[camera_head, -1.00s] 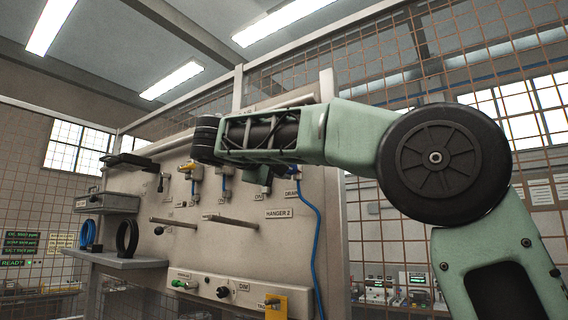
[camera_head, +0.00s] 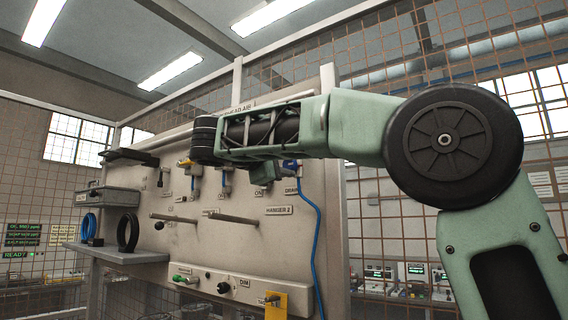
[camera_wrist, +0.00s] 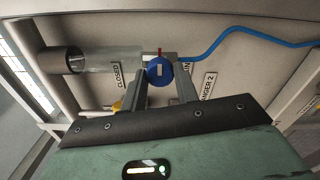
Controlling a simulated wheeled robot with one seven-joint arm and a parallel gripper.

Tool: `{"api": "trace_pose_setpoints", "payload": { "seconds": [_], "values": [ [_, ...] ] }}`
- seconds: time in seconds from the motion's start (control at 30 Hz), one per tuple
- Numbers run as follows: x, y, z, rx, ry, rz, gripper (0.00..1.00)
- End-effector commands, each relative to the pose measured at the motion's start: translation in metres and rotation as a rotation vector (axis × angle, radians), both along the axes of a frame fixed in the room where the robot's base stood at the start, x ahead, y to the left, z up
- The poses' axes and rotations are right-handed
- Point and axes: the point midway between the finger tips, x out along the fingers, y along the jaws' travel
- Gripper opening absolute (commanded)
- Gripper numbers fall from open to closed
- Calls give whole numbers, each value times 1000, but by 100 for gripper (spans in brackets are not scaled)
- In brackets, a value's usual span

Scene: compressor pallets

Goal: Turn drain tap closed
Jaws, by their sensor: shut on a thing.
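The drain tap's round blue knob (camera_wrist: 160,70) shows in the middle of the wrist view, with a pale bar on its face and a small red mark above it. My gripper (camera_wrist: 161,82) is shut on the knob, one finger on either side. A "CLOSED" label (camera_wrist: 118,76) is left of the knob. The DRAIN label is partly hidden by the right finger there; in the head view the DRAIN label (camera_head: 291,190) shows under a blue part of the tap (camera_head: 291,163). My arm hides my fingers in the head view.
A blue hose (camera_head: 317,235) hangs from the tap down the pale panel (camera_head: 215,260). Two peg bars (camera_head: 232,218) stick out below, near the HANGER 2 label (camera_head: 279,210). A shelf (camera_head: 115,254) with black and blue rings is at left. Wire mesh fencing surrounds the panel.

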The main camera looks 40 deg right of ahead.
Motion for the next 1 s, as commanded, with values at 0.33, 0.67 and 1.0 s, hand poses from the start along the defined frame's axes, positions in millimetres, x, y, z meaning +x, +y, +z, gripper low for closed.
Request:
{"api": "trace_pose_setpoints", "payload": {
  "seconds": [0.33, 0.67, 1.0],
  "values": [
    [0, 1, -1, 0, 4, 2, 36],
    [0, 1, -1, 0, 2, 1, 52],
    [-14, 42, -4, 1, 0, 6, 52]
  ]
}}
